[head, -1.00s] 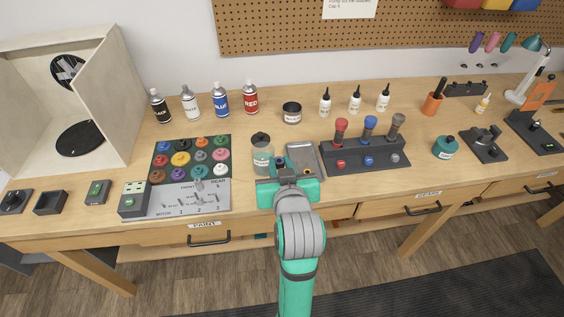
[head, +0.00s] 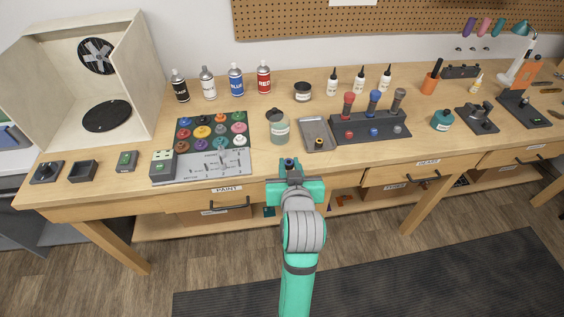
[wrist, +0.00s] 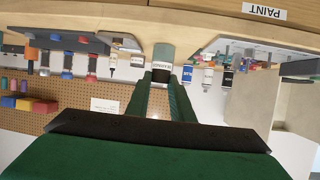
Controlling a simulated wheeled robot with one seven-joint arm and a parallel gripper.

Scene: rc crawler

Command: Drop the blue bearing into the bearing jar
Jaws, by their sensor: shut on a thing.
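My gripper (head: 289,168) is in front of the table's front edge, below the jar in the picture. It is shut on a small dark ring with a hint of blue, the blue bearing (head: 289,161), at its tip. The bearing cannot be made out there.
A grey tray (head: 317,124) with a yellow-and-dark ring (head: 319,141) lies right of the jar. A paint panel (head: 187,134) is to the left. A dark rack of drivers (head: 367,128) is right of the tray. A black tin (head: 303,91) stands behind.

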